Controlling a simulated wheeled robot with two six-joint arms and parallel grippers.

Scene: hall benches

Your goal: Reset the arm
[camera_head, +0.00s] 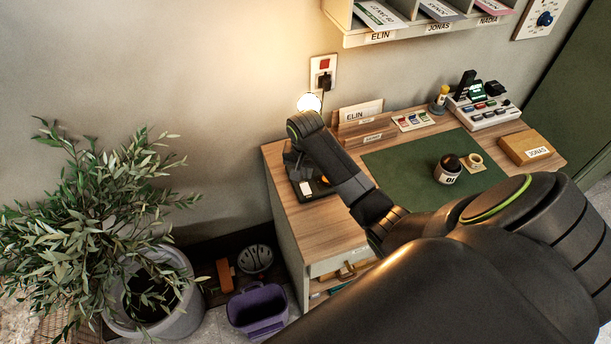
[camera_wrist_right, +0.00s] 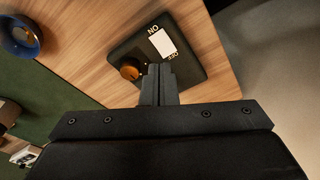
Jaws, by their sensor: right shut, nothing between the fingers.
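My right arm reaches in from the right in the camera_head view, over the desk (camera_head: 285,207). Its gripper (camera_head: 292,162) points down at the desk's left end, over a black switch box (camera_head: 308,190). In the right wrist view the gripper (camera_wrist_right: 158,84) is shut and empty, its two fingers together. The fingertips show in front of the switch box (camera_wrist_right: 185,75), beside its orange knob (camera_wrist_right: 131,69) and white plate (camera_wrist_right: 162,42) marked ON and OFF. I cannot tell whether they touch it. My left gripper is not in view.
A lit bulb (camera_head: 309,102) glows by the wall. A green mat (camera_head: 400,165) holds a dark jar (camera_head: 447,172). A wooden box (camera_head: 526,147) and a button panel (camera_head: 484,113) stand at the right. A potted plant (camera_head: 160,300) and purple bin (camera_head: 257,309) stand left of the desk.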

